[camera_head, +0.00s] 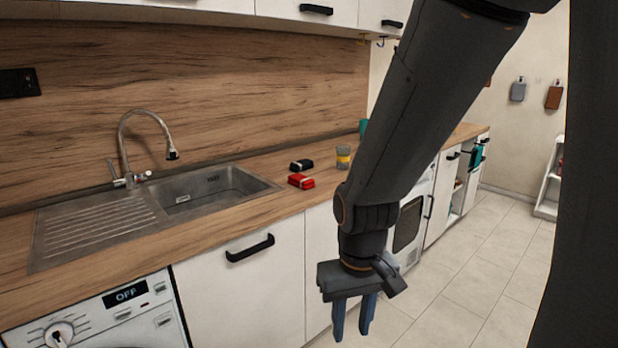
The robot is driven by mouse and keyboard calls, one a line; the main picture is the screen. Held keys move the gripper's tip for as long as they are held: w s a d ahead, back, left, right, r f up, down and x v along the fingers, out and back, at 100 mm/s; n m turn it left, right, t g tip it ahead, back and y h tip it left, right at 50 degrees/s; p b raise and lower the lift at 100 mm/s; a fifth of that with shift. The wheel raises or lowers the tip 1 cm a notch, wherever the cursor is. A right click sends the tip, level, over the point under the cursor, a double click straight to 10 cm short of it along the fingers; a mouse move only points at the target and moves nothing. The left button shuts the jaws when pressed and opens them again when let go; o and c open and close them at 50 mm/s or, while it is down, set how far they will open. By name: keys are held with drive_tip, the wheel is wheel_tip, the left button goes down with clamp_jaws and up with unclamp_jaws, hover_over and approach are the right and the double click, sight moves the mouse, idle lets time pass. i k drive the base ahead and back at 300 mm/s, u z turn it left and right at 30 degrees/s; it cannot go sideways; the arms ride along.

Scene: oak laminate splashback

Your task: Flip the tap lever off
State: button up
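The tap (124,150) is a chrome gooseneck at the back edge of the steel sink (228,195), its dark-tipped spout hanging over the basin. A thin tap lever (112,168) stands up at the left of the tap's base, tilted slightly left. I cannot make out running water. My gripper (352,334) points down in front of the counter's edge, well to the right of the tap and nearer to me. Its two blue-grey fingers are apart with nothing between them.
A red packet (301,181), a black packet (301,165) and a jar with a yellow band (343,157) stand on the wooden counter (235,232) right of the sink. The ribbed drainboard (95,226) is bare. White cabinets (245,290) and a washing machine (110,315) are below.

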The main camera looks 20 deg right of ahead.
sight(117, 180)
drive_tip(key=z, duration=0.9)
drive_tip(key=i, duration=1.3)
drive_tip(key=u, duration=0.6)
